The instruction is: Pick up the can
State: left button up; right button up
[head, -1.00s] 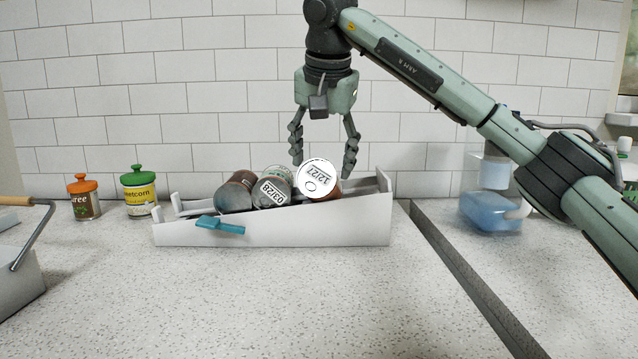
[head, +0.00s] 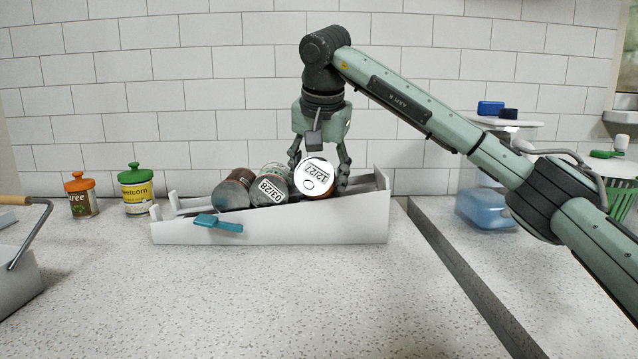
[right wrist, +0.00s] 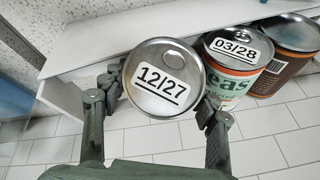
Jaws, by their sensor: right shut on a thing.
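The right wrist view shows the same can (right wrist: 160,80) between the fingers (right wrist: 163,95). A can marked 03/28 (head: 270,190) lies just to its left, with a brown can (head: 234,190) beyond it. My left gripper is not in view.
A teal clip-like piece (head: 217,223) sits on the rack's front. An orange-lidded jar (head: 82,196) and a green-lidded sweetcorn jar (head: 137,190) stand at the left, near a handled container (head: 22,285). A blue translucent container (head: 487,205) stands at the right. The front counter (head: 250,300) is clear.

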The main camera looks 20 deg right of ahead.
jog(key=shift+c, duration=1)
jog(key=shift+r, duration=0.15)
